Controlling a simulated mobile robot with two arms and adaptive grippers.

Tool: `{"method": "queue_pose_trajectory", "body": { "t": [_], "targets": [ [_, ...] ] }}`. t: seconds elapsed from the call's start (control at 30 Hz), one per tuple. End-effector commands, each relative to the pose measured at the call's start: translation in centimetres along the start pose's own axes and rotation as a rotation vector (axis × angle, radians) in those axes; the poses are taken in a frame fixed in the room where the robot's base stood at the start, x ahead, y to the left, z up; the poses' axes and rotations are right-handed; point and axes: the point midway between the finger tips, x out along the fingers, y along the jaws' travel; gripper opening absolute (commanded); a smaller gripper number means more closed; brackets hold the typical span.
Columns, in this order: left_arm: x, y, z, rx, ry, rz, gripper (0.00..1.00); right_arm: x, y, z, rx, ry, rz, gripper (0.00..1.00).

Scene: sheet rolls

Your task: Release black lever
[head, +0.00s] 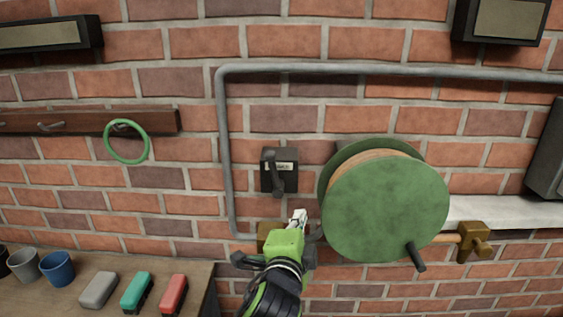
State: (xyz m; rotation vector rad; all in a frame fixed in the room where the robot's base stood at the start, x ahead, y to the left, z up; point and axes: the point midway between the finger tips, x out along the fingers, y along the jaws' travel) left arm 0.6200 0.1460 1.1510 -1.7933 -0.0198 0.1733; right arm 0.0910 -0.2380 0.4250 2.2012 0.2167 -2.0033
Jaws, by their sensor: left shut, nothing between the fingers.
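A black box (265,178) with a small label is fixed to the brick wall near the middle of the head view. A black lever (278,178) runs down its front and points downward. My left gripper (298,217), with a green body and pale fingers, is below the box and slightly to its right. Its fingers are shut and empty, and in the picture they show apart from the lever. My right gripper is not in view.
A large green reel (385,207) with a black crank handle (416,257) is just right of my gripper. A brown bracket (473,241) shows at right. A grey pipe (226,150) frames the box. A green ring (127,141) hangs at left above a table (180,268) with cups and blocks.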

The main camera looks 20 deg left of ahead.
Motion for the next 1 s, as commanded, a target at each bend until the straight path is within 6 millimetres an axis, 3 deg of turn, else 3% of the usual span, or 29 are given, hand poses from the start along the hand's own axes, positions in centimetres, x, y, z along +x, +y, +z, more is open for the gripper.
{"method": "queue_pose_trajectory", "body": {
  "t": [0.03, 0.1, 0.2, 0.67, 0.77, 1.0],
  "targets": [
    [-1.1, -3.4, -0.4, 0.013, 0.002, -0.051, 0.0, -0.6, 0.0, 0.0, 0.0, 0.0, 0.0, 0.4],
    [-2.3, -6.1, -0.5, 0.029, -0.002, -0.096, 0.0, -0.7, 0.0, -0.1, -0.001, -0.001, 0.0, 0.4],
    [-3.2, -8.0, -0.5, 0.042, -0.007, -0.129, 0.0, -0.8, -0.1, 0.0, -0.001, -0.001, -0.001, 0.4],
    [-2.8, -8.5, -0.5, 0.045, -0.009, -0.136, 0.0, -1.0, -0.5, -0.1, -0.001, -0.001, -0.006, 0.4],
    [-1.6, -8.8, -0.5, 0.046, -0.009, -0.137, 0.0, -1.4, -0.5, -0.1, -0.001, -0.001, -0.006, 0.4],
    [3.3, -9.6, -0.5, 0.045, -0.01, -0.136, 0.0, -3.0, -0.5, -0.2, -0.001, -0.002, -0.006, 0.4]
  ]
}}
